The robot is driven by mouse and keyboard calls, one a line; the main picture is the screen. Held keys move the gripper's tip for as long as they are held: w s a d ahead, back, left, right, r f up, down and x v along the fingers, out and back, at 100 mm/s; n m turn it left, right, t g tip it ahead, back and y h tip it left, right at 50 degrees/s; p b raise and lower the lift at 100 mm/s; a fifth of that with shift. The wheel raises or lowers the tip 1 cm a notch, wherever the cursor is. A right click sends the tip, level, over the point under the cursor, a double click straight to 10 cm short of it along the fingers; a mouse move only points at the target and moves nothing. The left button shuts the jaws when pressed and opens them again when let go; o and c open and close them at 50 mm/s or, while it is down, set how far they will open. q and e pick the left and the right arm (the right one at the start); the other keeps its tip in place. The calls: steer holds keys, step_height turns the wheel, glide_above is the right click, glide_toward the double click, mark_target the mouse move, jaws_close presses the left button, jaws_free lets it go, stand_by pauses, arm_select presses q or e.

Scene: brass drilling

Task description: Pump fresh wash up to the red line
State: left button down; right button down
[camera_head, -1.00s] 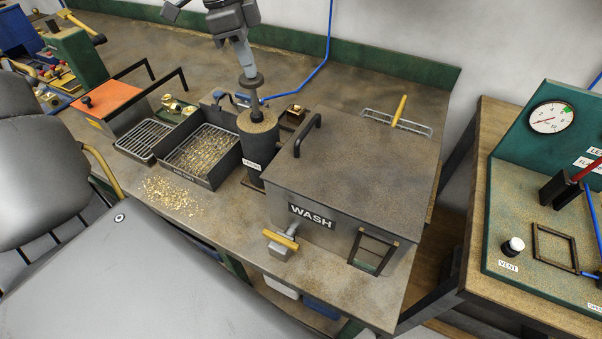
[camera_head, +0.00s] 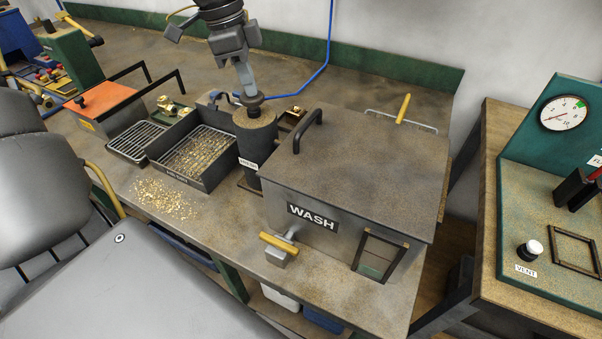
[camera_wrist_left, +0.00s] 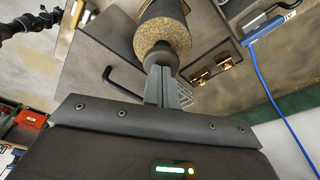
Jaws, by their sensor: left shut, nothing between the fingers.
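The grey tank labelled WASH (camera_head: 350,175) stands on the bench with its lid shut. A framed sight window (camera_head: 380,256) is low on its front; some green shows in its lower part, but I cannot make out a red line. The dark pump cylinder (camera_head: 257,140) stands left of the tank. Its round plunger knob (camera_head: 253,104) sits low, close to the cylinder's top. My left gripper (camera_head: 246,88) is shut and empty, fingertips pointing down at the knob, seemingly touching it. In the left wrist view the closed fingers (camera_wrist_left: 160,78) meet the knob (camera_wrist_left: 158,54). My right gripper is out of view.
A tray of brass chips (camera_head: 200,155) and spilled chips (camera_head: 165,198) lie left of the pump. A yellow-handled tap (camera_head: 279,246) projects from the tank front. A blue hose (camera_head: 318,72) runs behind. A green gauge panel (camera_head: 550,190) stands at right.

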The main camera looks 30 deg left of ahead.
arm_select(q)
steer(key=shift+w+d+p+v, duration=0.2)
steer(key=shift+p+v, duration=0.45)
steer(key=shift+v, duration=0.4)
steer(key=shift+w+d+p+v, duration=0.15)
steer(key=shift+p+v, duration=0.55)
steer(key=shift+v, duration=0.35)
steer(key=shift+w+d+p+v, duration=0.1)
steer(key=shift+d+p+v, duration=0.1)
steer(key=shift+p+v, duration=0.65)
steer(key=shift+s+r, duration=0.1)
steer(key=shift+r, duration=0.15)
